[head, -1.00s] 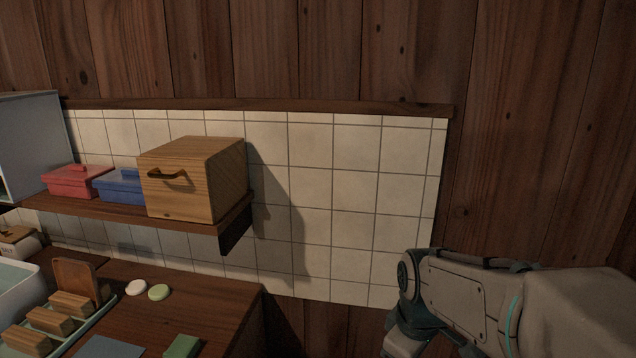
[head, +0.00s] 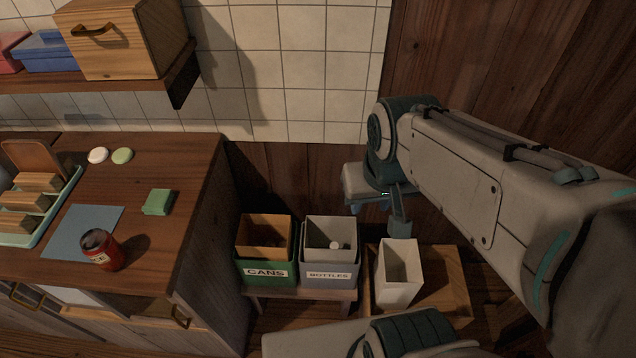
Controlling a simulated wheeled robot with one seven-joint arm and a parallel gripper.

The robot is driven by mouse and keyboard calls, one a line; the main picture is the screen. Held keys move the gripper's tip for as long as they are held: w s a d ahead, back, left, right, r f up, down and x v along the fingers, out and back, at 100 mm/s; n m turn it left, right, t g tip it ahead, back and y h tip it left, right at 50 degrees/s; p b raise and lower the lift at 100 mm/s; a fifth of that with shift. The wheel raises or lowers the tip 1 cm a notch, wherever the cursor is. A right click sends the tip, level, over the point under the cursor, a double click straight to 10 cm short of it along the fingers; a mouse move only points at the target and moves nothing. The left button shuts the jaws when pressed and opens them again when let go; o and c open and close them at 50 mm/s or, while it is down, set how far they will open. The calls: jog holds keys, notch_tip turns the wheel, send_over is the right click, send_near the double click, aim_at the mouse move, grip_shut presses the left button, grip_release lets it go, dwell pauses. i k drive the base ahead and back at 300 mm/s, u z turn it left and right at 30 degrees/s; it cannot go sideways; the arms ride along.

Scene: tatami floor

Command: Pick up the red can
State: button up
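My gripper (head: 385,200) is at the right, well away from the can, above and behind the bins. My arm partly hides it, and its fingers are too unclear to show whether they are open or shut.
A green CANS bin (head: 266,271) and a grey BOTTLES bin (head: 329,274) stand on a low stand right of the counter. A white bin (head: 399,272) is beside them. A green sponge (head: 158,202), a blue-grey mat (head: 82,229) and a rack (head: 44,207) share the counter.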

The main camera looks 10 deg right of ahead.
aim_at(99, 245)
jog(key=u, duration=0.05)
jog(key=k, duration=2)
jog(key=z, duration=0.05)
jog(key=i, duration=0.35)
